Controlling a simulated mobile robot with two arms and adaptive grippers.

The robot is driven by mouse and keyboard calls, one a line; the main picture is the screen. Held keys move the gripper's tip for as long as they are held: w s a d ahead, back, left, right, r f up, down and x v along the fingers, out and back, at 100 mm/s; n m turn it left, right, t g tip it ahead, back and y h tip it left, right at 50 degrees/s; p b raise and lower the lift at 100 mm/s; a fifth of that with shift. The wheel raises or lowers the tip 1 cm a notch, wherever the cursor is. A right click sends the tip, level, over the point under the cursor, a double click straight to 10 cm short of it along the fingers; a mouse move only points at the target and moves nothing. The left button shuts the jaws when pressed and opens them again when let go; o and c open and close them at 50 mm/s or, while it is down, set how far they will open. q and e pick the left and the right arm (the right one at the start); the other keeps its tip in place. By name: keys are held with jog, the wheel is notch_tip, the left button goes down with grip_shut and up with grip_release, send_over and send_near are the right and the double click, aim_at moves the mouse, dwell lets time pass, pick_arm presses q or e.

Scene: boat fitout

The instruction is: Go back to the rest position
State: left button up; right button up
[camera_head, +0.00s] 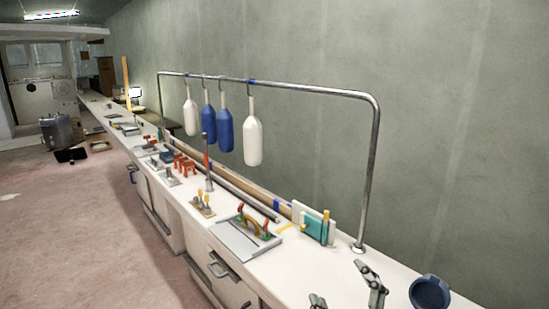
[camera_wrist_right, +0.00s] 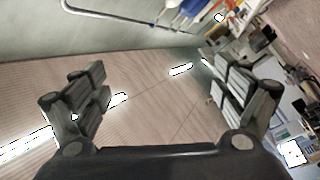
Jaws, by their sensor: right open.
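My right gripper (camera_head: 346,290) shows at the bottom of the head view, over the near end of the long white counter (camera_head: 290,281). In the right wrist view my right gripper (camera_wrist_right: 166,90) has its two fingers wide apart, with nothing between them. Its lower parts are cut off in the head view. My left gripper is in neither view.
A metal rail (camera_head: 375,150) stands on the counter with blue and white fenders (camera_head: 253,140) hanging from it. A blue cup-like object (camera_head: 430,292) is right of my gripper. Tools and a grey tray (camera_head: 237,238) lie on the counter. The floor (camera_head: 85,215) at left is mostly clear.

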jog(key=s+d+f+m+g+h, duration=0.35)
jog(key=s+f, duration=0.25)
jog(key=f, duration=0.2)
jog(key=s+d+f+m+g+h, duration=0.2)
jog(key=s+d+f+m+g, duration=0.3)
jog(key=f, duration=0.4)
jog(key=s+a+f+m+g+y, duration=0.1)
jog(key=s+f+g, duration=0.3)
jog(key=s, duration=0.5)
jog(key=s+a+f+g+y, duration=0.1)
jog(key=s+f+g, duration=0.2)
jog(key=s, duration=0.5)
notch_tip(320, 180, down, 32)
jog(key=s+g+b, duration=0.1)
jog(key=g+b, duration=0.1)
jog(key=b, duration=0.3)
jog(key=s+d+f+b, duration=0.3)
jog(key=s+f+b, duration=0.1)
jog(key=s+f, duration=1.3)
notch_tip(320, 180, down, 3)
jog(key=shift+s+d+f+g, duration=0.1)
jog(key=shift+s+d+g, duration=0.1)
jog(key=shift+g, duration=0.15)
jog(key=shift+h, duration=0.25)
